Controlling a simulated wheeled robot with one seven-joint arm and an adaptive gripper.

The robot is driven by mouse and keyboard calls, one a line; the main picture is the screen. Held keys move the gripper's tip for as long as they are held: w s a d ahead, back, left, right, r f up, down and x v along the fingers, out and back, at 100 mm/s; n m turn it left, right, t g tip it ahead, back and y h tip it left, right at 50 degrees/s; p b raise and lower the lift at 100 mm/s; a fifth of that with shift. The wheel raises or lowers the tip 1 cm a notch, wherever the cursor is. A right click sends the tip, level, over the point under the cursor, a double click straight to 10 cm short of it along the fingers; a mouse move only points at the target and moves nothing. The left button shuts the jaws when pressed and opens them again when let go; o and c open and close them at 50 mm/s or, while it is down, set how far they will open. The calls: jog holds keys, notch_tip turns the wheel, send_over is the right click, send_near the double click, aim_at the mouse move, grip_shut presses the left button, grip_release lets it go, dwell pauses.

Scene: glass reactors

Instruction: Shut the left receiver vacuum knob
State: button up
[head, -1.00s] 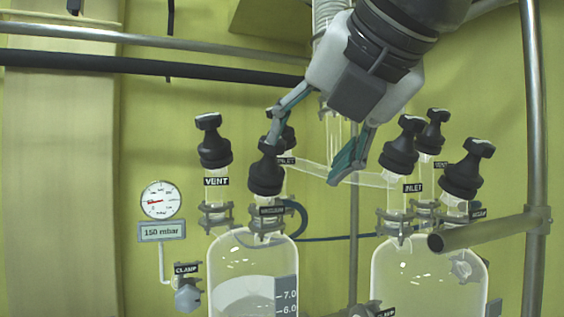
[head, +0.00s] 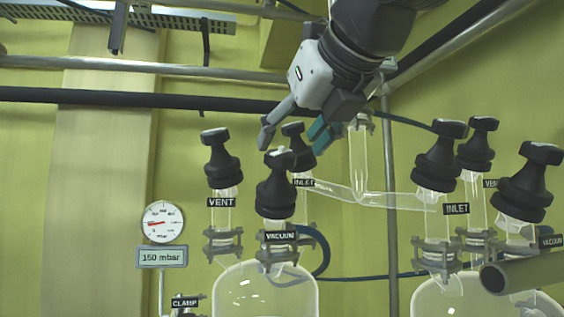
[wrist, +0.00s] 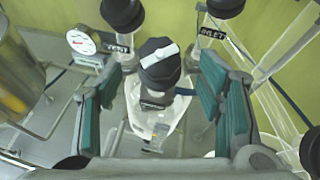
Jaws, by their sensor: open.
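The left receiver's vacuum knob (head: 277,186) is a black knob above a "VACUUM" label, at the front of the left glass receiver (head: 265,290). In the wrist view the knob (wrist: 160,62) has a white bar mark on top and lies between my spread fingers. My gripper (head: 291,137) is open and empty, just above the knob in the head view. The teal finger pads stand on either side of the knob in the wrist view (wrist: 165,105). I see no contact with it.
The left receiver's vent knob (head: 220,158) and inlet knob (head: 297,150) stand close by. A gauge (head: 163,222) with a 150 mbar sign (head: 161,257) is at left. The right receiver's knobs (head: 438,157) and a metal rail (head: 520,272) are at right.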

aim_at(282, 153)
jog(key=x, duration=0.5)
jog(key=shift+w+a+f+b, duration=0.1)
jog(key=shift+w+f+b, duration=0.1)
jog(key=shift+w+b, duration=0.15)
jog(key=c, duration=1.2)
